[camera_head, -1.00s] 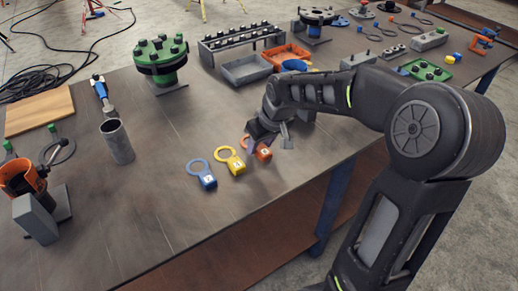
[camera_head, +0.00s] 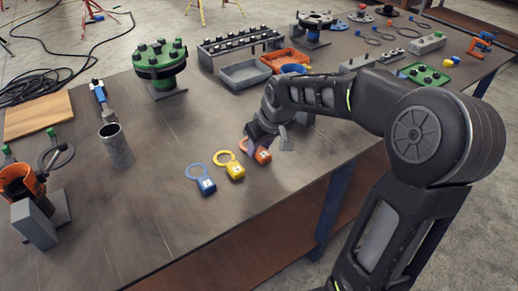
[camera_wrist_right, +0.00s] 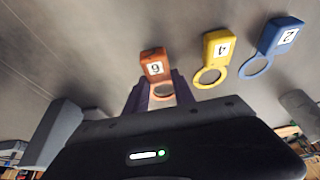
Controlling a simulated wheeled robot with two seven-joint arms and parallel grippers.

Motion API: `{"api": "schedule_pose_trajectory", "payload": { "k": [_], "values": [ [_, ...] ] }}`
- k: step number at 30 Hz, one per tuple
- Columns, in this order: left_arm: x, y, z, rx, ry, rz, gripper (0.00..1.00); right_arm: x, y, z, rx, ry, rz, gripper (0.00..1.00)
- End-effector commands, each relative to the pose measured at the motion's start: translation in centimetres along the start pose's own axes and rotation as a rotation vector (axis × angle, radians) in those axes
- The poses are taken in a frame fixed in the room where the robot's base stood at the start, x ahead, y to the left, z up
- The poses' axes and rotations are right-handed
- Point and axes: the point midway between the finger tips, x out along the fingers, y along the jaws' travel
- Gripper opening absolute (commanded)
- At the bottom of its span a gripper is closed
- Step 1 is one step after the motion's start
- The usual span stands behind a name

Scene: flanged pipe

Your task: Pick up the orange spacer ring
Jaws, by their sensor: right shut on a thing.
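The orange spacer ring (camera_head: 263,156) has a block-shaped tab with a white number label. It is the right-hand one of three tabbed rings on the table. My right gripper (camera_head: 252,143) is down at it. In the right wrist view the orange ring (camera_wrist_right: 152,64) shows its tab beyond the fingertips, and its loop lies between the two fingers of my right gripper (camera_wrist_right: 161,88), which are shut on it. The gripper hides part of the loop. I cannot tell any clear gap between ring and table. My left gripper is not in view.
A yellow ring (camera_head: 235,171) and a blue ring (camera_head: 207,186) lie just left of the orange one. A grey pipe (camera_head: 117,147) and a green flange (camera_head: 160,60) stand farther left. Grey and orange trays (camera_head: 245,75) are behind. The table front is clear.

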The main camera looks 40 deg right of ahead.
Motion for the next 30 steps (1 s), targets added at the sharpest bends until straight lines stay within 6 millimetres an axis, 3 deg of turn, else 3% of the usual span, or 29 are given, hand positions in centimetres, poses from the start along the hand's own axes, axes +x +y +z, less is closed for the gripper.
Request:
{"api": "schedule_pose_trajectory", "payload": {
  "k": [15, 30],
  "values": [
    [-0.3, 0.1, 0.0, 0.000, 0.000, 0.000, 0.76, -8.0, 0.0, -3.4, 0.000, 0.003, 0.000, 0.00],
    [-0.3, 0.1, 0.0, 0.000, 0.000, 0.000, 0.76, -8.7, 0.0, -3.6, 0.000, 0.000, 0.000, 0.00]
  ]
}}
